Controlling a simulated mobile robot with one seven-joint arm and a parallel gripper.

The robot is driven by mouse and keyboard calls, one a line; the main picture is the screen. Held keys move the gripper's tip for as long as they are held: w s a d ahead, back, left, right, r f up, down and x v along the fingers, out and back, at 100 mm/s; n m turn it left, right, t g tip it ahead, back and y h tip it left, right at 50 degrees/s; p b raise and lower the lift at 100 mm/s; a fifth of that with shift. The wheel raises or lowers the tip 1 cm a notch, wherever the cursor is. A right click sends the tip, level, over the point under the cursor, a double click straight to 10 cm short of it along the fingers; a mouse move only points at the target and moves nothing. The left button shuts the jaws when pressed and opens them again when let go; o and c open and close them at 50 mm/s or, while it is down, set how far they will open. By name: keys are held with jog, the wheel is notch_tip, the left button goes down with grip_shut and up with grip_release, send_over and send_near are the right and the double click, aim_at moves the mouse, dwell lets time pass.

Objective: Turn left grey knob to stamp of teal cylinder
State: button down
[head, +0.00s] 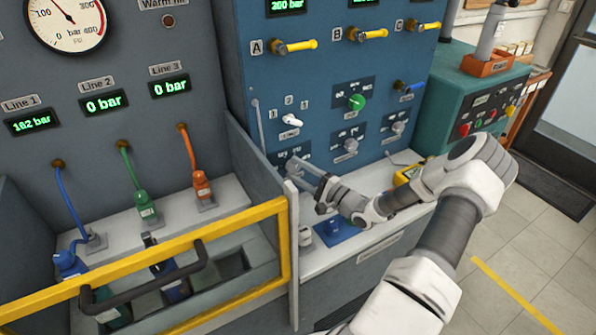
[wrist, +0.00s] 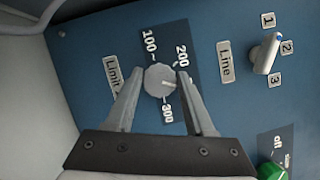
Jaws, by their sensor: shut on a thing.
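The left grey knob (wrist: 159,80) sits on a dark scale plate marked 100, 200 and 300, beside a partly covered "Limit" label. Its pale pointer line lies between the 200 and 300 marks. My gripper (wrist: 158,84) has one finger on each side of the knob and is shut on it. In the head view my gripper (head: 304,172) reaches the lower left of the blue panel and largely hides the knob.
A white Line selector (head: 291,120) and a green knob (head: 356,102) are above my gripper. Another grey knob (head: 398,127) is to the right. A grey partition (head: 255,160) and yellow rail (head: 190,240) stand close on the left. The Line 1 display (head: 32,121) appears to read 162 bar.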

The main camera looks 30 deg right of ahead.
jog(key=shift+c, duration=1.3)
grip_release()
jog(key=shift+s, duration=0.1)
jog(key=b+v, duration=0.1)
jog(key=v, duration=1.6)
jog(key=shift+s+d, duration=0.1)
